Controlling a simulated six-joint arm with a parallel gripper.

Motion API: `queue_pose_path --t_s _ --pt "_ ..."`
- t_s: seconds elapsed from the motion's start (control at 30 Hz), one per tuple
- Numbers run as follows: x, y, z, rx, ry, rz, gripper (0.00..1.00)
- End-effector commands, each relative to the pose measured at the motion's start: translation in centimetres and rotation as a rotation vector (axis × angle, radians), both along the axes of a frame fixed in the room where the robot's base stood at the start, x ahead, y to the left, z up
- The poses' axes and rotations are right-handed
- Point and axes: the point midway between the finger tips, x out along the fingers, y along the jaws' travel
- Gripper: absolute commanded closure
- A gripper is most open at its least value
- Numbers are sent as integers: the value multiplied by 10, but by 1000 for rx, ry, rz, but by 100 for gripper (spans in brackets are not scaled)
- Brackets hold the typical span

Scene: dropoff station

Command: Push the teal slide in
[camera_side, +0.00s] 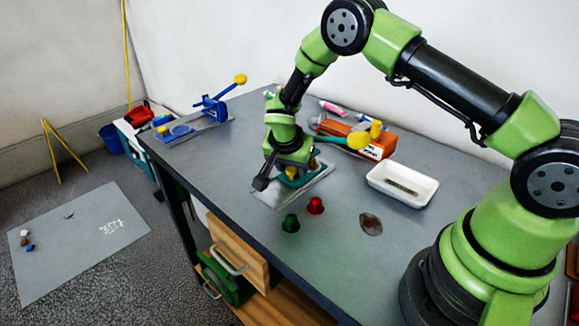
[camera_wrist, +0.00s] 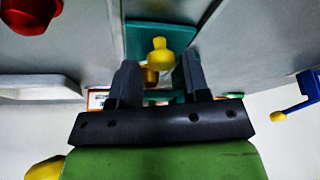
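The teal slide (camera_wrist: 140,38) shows in the wrist view as a flat teal plate with a yellow knob (camera_wrist: 158,57) on it. In the side view the teal part (camera_side: 298,180) sits on a pale base plate (camera_side: 272,200), mostly hidden under my wrist. My gripper (camera_wrist: 157,65) is open, with one dark finger on each side of the yellow knob and visible gaps between. I cannot tell how far the fingertips are from the plate. In the side view my gripper (camera_side: 277,178) is low over the base plate.
A red button (camera_side: 315,205) and a green button (camera_side: 291,223) stand in front of the base. A white tray (camera_side: 402,186) and an orange box (camera_side: 375,144) lie to the right. A blue lever device (camera_side: 212,108) stands at the far left. The table's front left is clear.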

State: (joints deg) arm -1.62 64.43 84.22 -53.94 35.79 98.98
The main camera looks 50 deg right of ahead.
Motion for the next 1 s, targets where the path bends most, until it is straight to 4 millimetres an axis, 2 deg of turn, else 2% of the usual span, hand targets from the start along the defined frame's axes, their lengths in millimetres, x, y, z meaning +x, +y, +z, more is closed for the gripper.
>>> queue_pose_path --t_s 0.37,0.47,0.8,1.0 --pt "0 4 4 3 -1 3 48" --pt "-2 8 15 3 -2 3 48" --pt "-11 31 75 3 -4 3 48" --pt "-14 37 91 3 -1 3 48"
